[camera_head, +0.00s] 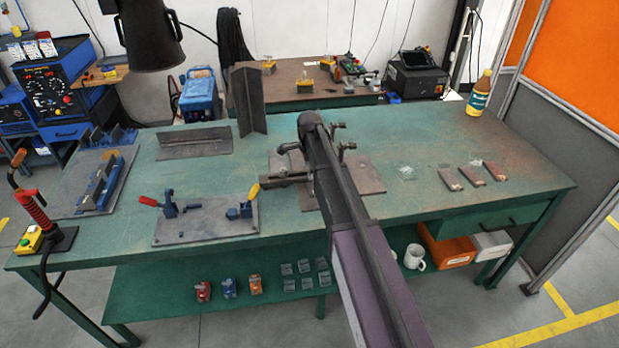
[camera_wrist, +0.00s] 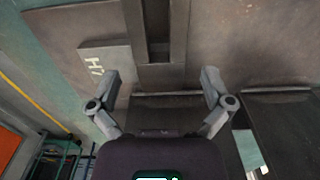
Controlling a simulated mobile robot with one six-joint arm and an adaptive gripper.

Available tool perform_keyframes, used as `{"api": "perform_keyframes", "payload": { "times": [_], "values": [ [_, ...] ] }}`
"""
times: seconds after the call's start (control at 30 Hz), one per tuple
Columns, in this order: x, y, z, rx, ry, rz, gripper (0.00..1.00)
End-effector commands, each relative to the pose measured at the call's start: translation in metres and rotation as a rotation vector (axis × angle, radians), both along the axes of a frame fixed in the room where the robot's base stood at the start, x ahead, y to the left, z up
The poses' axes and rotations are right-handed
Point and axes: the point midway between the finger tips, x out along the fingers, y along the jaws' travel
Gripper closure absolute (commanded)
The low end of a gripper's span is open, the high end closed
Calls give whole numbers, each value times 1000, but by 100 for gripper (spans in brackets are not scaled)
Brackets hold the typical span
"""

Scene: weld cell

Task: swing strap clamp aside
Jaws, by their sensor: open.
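In the wrist view my gripper (camera_wrist: 161,82) is open, with its two grey fingers spread wide and nothing between them. Ahead of the fingertips a slotted grey metal bar (camera_wrist: 179,72), which looks like the strap clamp, runs up the picture over a flat plate. A lighter block marked "H7" (camera_wrist: 94,66) lies beside it on the left. My arm covers the middle of this fixture and hides my gripper there; contact cannot be told.
A plate with red- and yellow-handled toggle clamps (camera_head: 205,228) lies front left of the fixture. An upright angle piece (camera_head: 249,102) stands behind. Small dark bars (camera_head: 472,175) and a yellow bottle (camera_head: 480,94) are at the right. The table's right front is clear.

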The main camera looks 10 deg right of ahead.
Motion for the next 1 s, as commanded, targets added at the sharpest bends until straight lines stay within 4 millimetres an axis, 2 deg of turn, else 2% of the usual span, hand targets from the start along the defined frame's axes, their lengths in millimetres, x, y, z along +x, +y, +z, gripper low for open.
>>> {"api": "perform_keyframes", "payload": {
  "times": [0.03,0.2,0.63,0.67,0.9,0.97,1.0],
  "values": [
    [0,0,-6,0,0,0,0],
    [0,0,-12,0,0,0,0],
    [0,0,-13,0,0,0,0],
    [0,0,-13,0,0,0,3],
    [0,0,-13,0,0,1,74],
    [0,0,-13,0,0,1,92],
    [0,0,-13,0,0,1,96]
  ]
}}
